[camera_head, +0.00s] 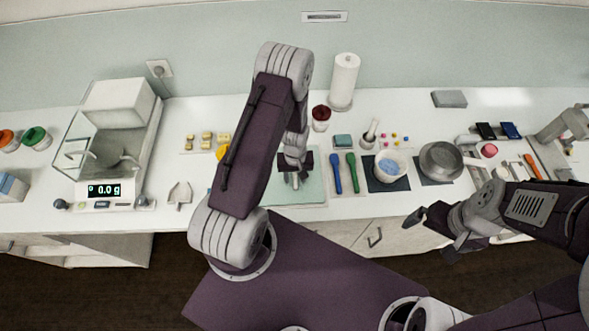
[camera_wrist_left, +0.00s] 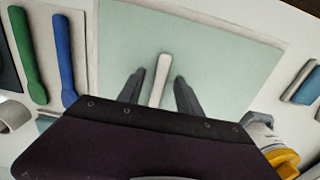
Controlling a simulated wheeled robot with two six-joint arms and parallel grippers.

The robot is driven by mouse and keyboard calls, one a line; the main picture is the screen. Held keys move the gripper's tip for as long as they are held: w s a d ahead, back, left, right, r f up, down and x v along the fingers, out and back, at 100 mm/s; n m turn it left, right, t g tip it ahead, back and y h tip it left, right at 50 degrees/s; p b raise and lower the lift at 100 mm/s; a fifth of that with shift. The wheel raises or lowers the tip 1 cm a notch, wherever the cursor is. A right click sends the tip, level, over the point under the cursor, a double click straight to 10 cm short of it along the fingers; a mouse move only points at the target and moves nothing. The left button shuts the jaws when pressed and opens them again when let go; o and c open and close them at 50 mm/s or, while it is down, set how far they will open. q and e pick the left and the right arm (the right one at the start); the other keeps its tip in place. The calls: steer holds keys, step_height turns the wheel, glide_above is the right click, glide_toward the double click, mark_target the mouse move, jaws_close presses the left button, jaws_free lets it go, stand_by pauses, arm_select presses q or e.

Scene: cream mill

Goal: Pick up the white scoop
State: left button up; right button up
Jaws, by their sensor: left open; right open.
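The white scoop (camera_wrist_left: 162,72) lies on a pale green mat (camera_wrist_left: 222,62). In the left wrist view its narrow white handle shows between my left fingers, and the rest of it is hidden behind the gripper. My left gripper (camera_wrist_left: 158,86) is open, with one finger on each side of the handle; I cannot tell whether either touches it. In the head view my left gripper (camera_head: 295,182) is over the mat (camera_head: 314,190) and mostly covers the scoop. My right gripper (camera_head: 430,232) is open and empty in front of the counter, at the right.
A blue scoop (camera_head: 336,174) and a green scoop (camera_head: 352,173) lie just right of the mat. A white bowl (camera_head: 402,160) and a grey pan (camera_head: 440,161) stand further right. A scale (camera_head: 103,189) is at the left. A paper towel roll (camera_head: 344,80) stands behind.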

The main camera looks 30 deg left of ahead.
arm_select(q)
steer(key=shift+c, duration=1.2)
steer(key=shift+d, duration=0.1)
jaws_close()
steer(key=shift+r, duration=0.15)
steer(key=shift+r, duration=0.3)
steer(key=r, duration=0.1)
steer(key=r+b, duration=0.1)
steer(key=d+r+b, duration=0.1)
steer(key=shift+w+r, duration=0.3)
steer(key=w+d+r+b, duration=0.2)
steer(key=w+d+r, duration=0.2)
steer(key=d, duration=0.5)
step_height(320, 180, up, 3)
steer(key=shift+d+f, duration=0.2)
steer(key=shift+d, duration=0.1)
